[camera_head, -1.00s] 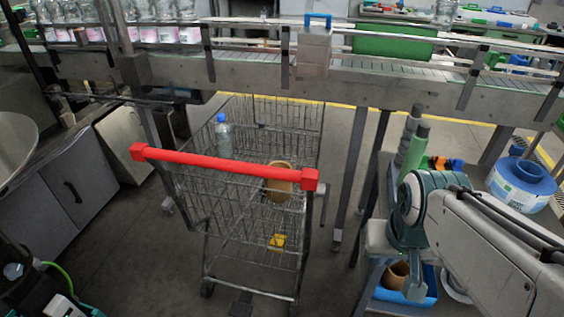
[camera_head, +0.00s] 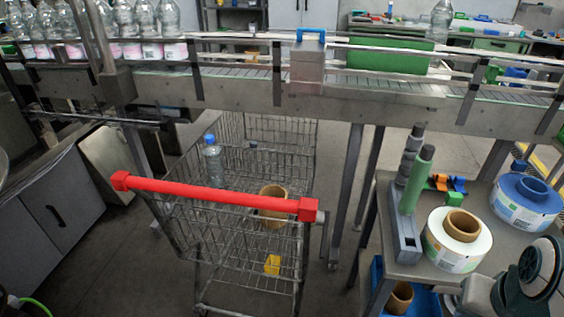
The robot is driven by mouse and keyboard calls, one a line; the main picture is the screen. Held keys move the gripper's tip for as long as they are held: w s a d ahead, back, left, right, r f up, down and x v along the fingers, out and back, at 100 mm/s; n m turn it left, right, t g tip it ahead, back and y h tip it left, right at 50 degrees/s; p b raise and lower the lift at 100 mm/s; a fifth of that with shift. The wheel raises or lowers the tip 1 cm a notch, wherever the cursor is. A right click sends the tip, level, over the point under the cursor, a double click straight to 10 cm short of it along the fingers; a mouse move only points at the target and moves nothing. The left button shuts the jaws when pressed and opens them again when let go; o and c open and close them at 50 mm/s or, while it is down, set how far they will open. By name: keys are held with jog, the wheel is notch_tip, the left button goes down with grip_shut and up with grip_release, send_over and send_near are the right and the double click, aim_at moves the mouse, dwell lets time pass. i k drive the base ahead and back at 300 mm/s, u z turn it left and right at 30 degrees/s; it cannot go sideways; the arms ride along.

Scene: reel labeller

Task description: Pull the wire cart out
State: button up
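The wire cart (camera_head: 225,250) stands on the floor with its far end under the conveyor. Its red handle bar (camera_head: 212,195) faces me at the near end. Inside the cart are a water bottle (camera_head: 213,165) with a blue cap, a brown cardboard core (camera_head: 273,205) and a small yellow thing (camera_head: 272,264). Part of my arm shows at the lower right, apart from the cart. My gripper's fingers do not show, so I cannot see whether they are open or shut.
The conveyor (camera_head: 350,92) crosses above the cart's far end, with bottles at left. A side table (camera_head: 405,268) at right holds label reels (camera_head: 457,240) and green and grey rollers. Grey cabinets (camera_head: 60,215) stand at left. Conveyor legs (camera_head: 345,190) stand right of the cart.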

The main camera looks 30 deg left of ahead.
aim_at(306, 210)
jog(key=z, duration=0.1)
jog(key=k, duration=0.6)
jog(key=u, duration=0.85)
jog(key=i, duration=0.5)
